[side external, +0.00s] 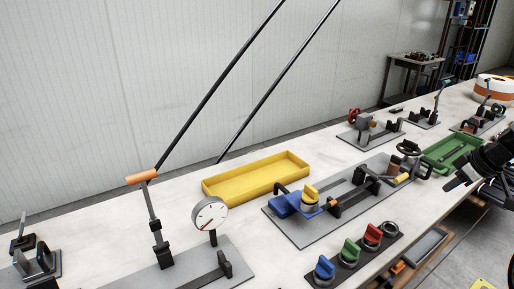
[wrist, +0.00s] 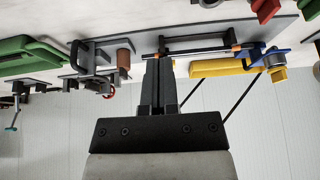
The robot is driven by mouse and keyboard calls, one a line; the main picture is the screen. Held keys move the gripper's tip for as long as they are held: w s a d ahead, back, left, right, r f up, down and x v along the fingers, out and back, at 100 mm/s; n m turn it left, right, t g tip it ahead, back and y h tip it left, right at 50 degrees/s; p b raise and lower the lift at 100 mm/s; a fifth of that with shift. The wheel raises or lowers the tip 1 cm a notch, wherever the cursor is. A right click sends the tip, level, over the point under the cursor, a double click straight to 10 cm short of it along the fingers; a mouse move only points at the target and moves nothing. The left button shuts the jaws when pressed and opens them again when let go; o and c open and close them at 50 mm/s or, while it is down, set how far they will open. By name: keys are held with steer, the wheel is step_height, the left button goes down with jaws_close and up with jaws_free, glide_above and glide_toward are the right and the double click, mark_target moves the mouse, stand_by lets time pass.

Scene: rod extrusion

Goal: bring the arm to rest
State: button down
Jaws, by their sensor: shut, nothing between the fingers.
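My gripper (side external: 453,184) is at the right edge of the side external view, black, near the front side of the bench by the green tray. In the wrist view the two dark fingers (wrist: 158,62) are together with nothing between them. The wrist view is upside down, with the bench along its top. The extrusion fixture, a grey plate (side external: 300,233) with a blue block (side external: 284,207), a yellow knob (side external: 310,193) and black clamps, stands left of my gripper. My gripper appears apart from it. Most of my arm is out of view.
A yellow tray (side external: 257,180) lies behind the fixture and a green tray (side external: 455,151) to its right. A dial gauge (side external: 210,214) and an orange-handled lever (side external: 142,177) stand at the left. Blue, green and red knobs (side external: 350,251) line the front. Bare bench shows between the trays and fixtures.

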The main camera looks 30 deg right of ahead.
steer(key=w+a+f+g, duration=0.1)
steer(key=w+a+f, duration=0.2)
steer(key=a, duration=0.7)
steer(key=w+a+f+g, duration=0.1)
steer(key=w+a+f, duration=0.1)
steer(key=a, duration=0.8)
steer(key=shift+w+a+f+g, duration=0.3)
steer(key=shift+w+a+f, duration=0.1)
steer(key=shift+f, duration=0.1)
